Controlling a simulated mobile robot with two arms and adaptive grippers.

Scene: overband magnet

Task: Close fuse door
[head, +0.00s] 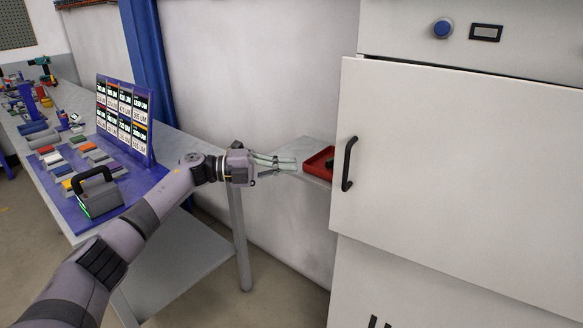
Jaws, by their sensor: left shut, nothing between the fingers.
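The fuse door (455,165) is a large pale panel on the white cabinet at the right. A black vertical handle (348,163) sits near its left edge. The door's left edge stands out past the cabinet body above it; I cannot tell how far it is ajar. My left gripper (287,163) points right, shut and empty, to the left of the handle with a gap between them in the picture. It appears near a red tray, and I cannot tell whether it touches it. My right gripper is not in view.
The red tray (314,163) with a dark item is on a small grey shelf left of the door. A workbench (190,142) at the left holds a blue label board (126,117), a black-handled device (98,194) and several small blocks. A blue post (147,55) stands behind.

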